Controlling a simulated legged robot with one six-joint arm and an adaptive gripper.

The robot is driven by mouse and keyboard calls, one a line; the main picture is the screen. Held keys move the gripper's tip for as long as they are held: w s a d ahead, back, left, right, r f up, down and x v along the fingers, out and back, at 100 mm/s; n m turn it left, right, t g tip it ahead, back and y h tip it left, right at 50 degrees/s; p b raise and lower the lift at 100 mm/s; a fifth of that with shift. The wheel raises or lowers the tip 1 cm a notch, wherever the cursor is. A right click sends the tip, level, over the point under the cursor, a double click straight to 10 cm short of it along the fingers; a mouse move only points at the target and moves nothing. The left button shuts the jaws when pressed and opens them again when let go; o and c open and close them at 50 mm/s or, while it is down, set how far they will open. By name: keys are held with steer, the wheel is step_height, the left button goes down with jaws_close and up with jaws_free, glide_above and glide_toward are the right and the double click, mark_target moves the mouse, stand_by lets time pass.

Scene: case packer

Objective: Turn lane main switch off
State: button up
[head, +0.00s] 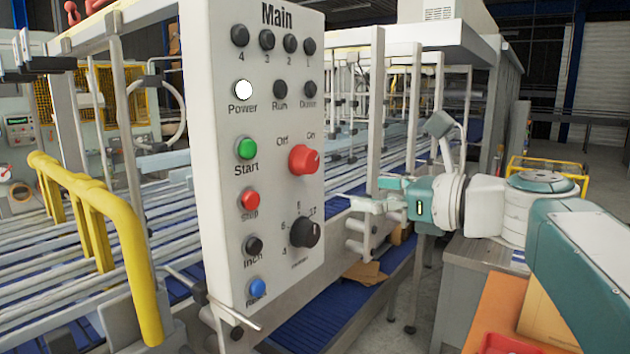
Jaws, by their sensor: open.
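The grey control panel (220,220) marked "Main" stands upright in the middle of the head view. Its red rotary switch (304,159) sits below the labels "Off" on the left and "On" on the right. A small light mark on the knob appears to point up and right, toward "On". The Power lamp (243,90) is lit white. My gripper (352,203) is open and empty to the right of the panel and lower than the red switch, its fingers pointing left. It looks apart from the panel.
A black selector knob (304,233) sits below the red switch. Green Start (246,148), red Stop (249,198) and blue (257,287) buttons line the panel's left side. A yellow rail (110,230) and roller lanes lie to the left. A grey cabinet (470,285) stands under my arm.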

mark_target(314, 163)
steer(key=shift+m+t+y, duration=0.3)
steer(key=shift+m+y, duration=0.1)
steer(key=shift+m, duration=0.2)
steer(key=w+a, duration=0.2)
steer(key=w+a+r, duration=0.1)
steer(key=w+a, duration=0.1)
steer(key=w+a+r, duration=0.1)
steer(key=w+a, duration=0.2)
steer(key=shift+a+r, duration=0.1)
steer(key=shift+r, duration=0.05)
steer(key=shift+w+a, duration=0.3)
steer(key=shift+a, duration=0.2)
steer(key=shift+d, duration=0.15)
steer(key=c, duration=1.2)
